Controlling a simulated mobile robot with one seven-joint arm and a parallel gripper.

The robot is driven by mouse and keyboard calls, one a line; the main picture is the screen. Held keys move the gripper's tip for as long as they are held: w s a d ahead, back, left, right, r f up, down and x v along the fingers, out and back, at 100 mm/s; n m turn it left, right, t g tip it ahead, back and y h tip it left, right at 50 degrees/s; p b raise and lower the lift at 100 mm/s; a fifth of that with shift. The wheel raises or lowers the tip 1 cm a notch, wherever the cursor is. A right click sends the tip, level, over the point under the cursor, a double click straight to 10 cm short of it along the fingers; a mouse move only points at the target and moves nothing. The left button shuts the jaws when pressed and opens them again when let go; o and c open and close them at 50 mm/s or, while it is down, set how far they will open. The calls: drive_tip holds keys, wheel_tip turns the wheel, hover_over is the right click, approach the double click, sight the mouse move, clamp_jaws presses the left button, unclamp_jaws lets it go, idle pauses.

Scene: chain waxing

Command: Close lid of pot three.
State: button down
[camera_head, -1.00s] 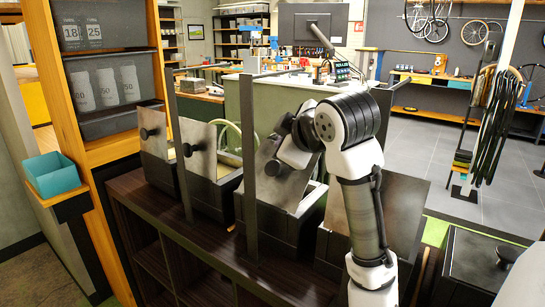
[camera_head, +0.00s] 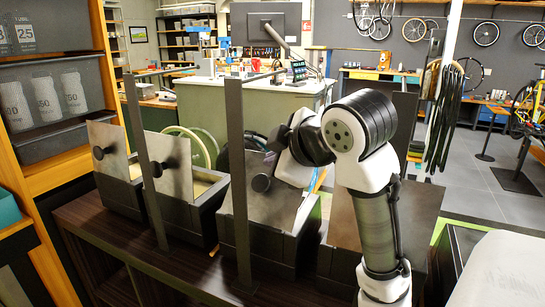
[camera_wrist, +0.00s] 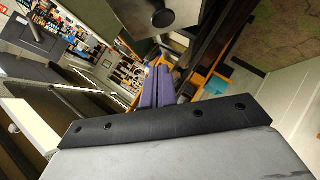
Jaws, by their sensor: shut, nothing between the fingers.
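Pot three (camera_head: 273,240) is a dark box in the row on the dark shelf. Its grey metal lid (camera_head: 285,207) stands tilted up, leaning back, with a round black knob (camera_head: 262,183) on its face.
Two pots to the left have raised lids (camera_head: 110,150) and (camera_head: 172,160). Another box (camera_head: 345,235) stands right of pot three, partly behind my arm. Thin dark upright posts (camera_head: 237,180) rise in front of the pots. A dark shelf unit (camera_head: 170,268) carries the row.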

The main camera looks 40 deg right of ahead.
drive_tip(key=p, duration=0.2)
hover_over(265, 189)
drive_tip(key=s+a, duration=0.1)
drive_tip(key=a, duration=0.2)
wheel_tip(265, 189, down, 4)
drive_tip(key=d+f+p, duration=0.1)
drive_tip(key=w+d+f+p, duration=0.1)
drive_tip(key=d+f, duration=0.1)
